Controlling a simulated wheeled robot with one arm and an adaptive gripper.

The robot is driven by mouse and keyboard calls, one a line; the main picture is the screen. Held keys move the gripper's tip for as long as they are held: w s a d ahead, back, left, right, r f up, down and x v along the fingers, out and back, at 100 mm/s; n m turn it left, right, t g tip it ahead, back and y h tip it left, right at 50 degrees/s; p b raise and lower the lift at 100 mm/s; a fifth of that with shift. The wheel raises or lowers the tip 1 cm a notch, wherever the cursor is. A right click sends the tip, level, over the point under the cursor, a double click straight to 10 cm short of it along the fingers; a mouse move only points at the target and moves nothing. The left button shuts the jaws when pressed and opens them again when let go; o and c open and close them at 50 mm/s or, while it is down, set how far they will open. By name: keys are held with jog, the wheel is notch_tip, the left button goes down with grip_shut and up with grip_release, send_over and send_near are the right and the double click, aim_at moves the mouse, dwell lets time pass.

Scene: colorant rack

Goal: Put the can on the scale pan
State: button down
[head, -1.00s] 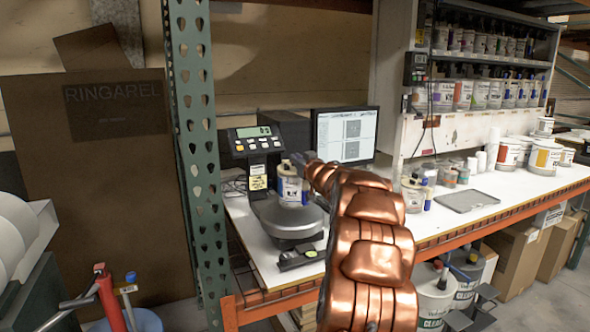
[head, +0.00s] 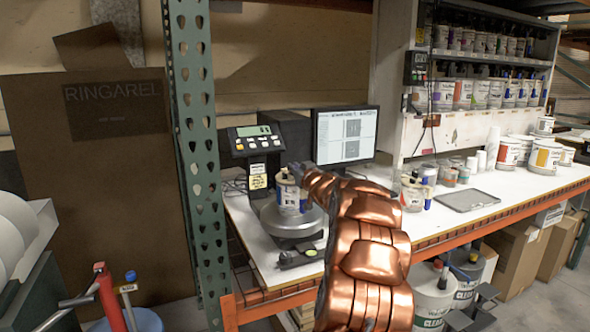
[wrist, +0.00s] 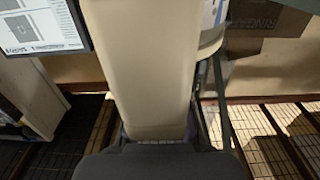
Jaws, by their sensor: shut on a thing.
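The can (head: 289,196), pale with a blue and white label, is upright over the round grey scale pan (head: 284,227). Its base overlaps the pan in the head view, and I cannot tell whether it touches. My gripper (head: 299,173) is shut on the can near its top, coming in from the right. The fingertips are small and partly hidden by my copper-coloured arm. The scale's display unit (head: 256,139) stands behind the pan. In the wrist view, a pale curved body with a label edge (wrist: 209,22) shows at the top, probably the can.
A monitor (head: 345,135) stands behind my arm. Several cans and a grey tray (head: 466,199) are on the white bench to the right. A green perforated post (head: 196,150) rises left of the scale. A small dark device (head: 298,257) lies in front of the scale.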

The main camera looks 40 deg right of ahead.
jog(key=c, duration=1.2)
grip_release()
jog(key=shift+r, duration=0.1)
jog(key=shift+s+a, duration=0.15)
jog(key=shift+s, duration=0.5)
jog(key=b+v, duration=0.2)
jog(key=v, duration=0.8)
jog(key=shift+s+a, duration=0.25)
jog(key=shift+s, duration=0.1)
